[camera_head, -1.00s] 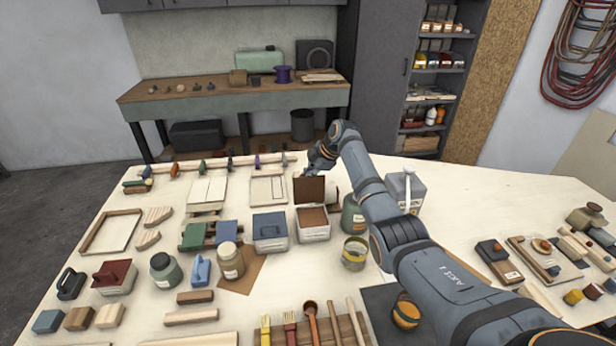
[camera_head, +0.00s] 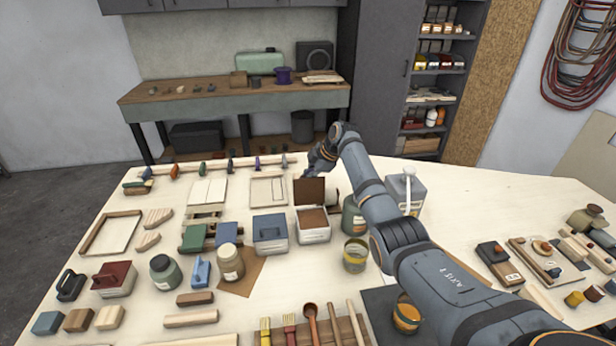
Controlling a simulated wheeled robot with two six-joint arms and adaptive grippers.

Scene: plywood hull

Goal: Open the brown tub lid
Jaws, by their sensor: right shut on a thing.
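The brown tub (camera_head: 313,233) is a pale box with brown contents showing in its open top. Its brown lid (camera_head: 309,191) stands upright at the tub's back edge. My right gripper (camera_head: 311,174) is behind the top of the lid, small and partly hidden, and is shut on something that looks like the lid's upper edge. My left gripper is not in view.
A blue-lidded tub (camera_head: 270,233) stands just left of the brown tub. A dark green jar (camera_head: 352,216) and an open yellow tin (camera_head: 355,256) stand to its right, near my right arm. Brushes and tools (camera_head: 311,322) lie in front.

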